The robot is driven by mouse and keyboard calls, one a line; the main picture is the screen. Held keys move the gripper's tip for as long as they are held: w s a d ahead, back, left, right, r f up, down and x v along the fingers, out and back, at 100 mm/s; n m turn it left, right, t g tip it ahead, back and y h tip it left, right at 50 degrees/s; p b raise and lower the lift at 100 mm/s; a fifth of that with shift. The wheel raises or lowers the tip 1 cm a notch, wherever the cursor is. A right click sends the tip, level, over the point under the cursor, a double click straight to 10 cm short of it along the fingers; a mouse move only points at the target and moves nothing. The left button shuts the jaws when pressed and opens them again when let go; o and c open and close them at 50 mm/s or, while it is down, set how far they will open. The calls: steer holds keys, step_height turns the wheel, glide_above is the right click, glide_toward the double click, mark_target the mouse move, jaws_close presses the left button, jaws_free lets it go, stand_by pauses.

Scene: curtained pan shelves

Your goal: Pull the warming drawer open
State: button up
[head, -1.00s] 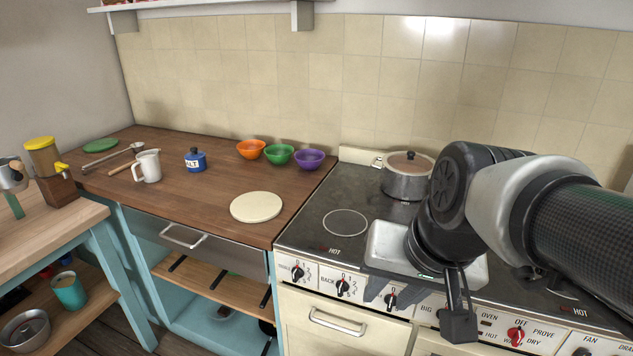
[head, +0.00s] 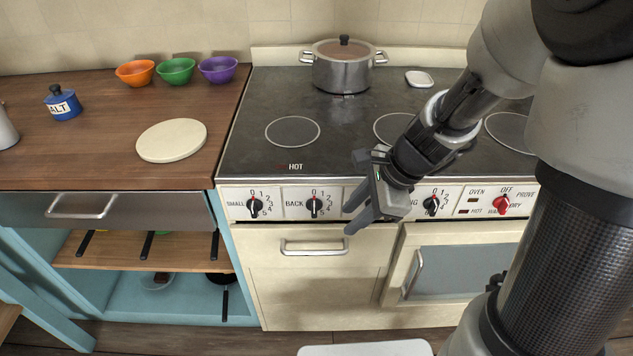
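The stove's cream front panel (head: 310,280) with a horizontal metal handle (head: 314,247), which looks like the warming drawer, is below the knobs, left of the oven door. It looks shut, flush with the stove front. My gripper (head: 350,219) is in front of the knob panel, up and to the right of that handle. Its two fingers point left and down, apart from each other with nothing between them. The gripper does not appear to touch the handle and hides part of the knob panel.
The oven door (head: 465,272) with a window and upright handle is to the right. Knobs such as the BACK knob (head: 314,205) sit close to the gripper. A lidded pot (head: 342,68) stands at the back of the stovetop. A steel-fronted drawer (head: 135,209) is at left.

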mark_target(316, 251)
steer(key=b+x, duration=0.6)
steer(key=x, duration=1.1)
steer(key=shift+a+f+b, duration=0.1)
steer(key=shift+f+b, duration=0.05)
steer(key=shift+b, duration=0.15)
jaws_close()
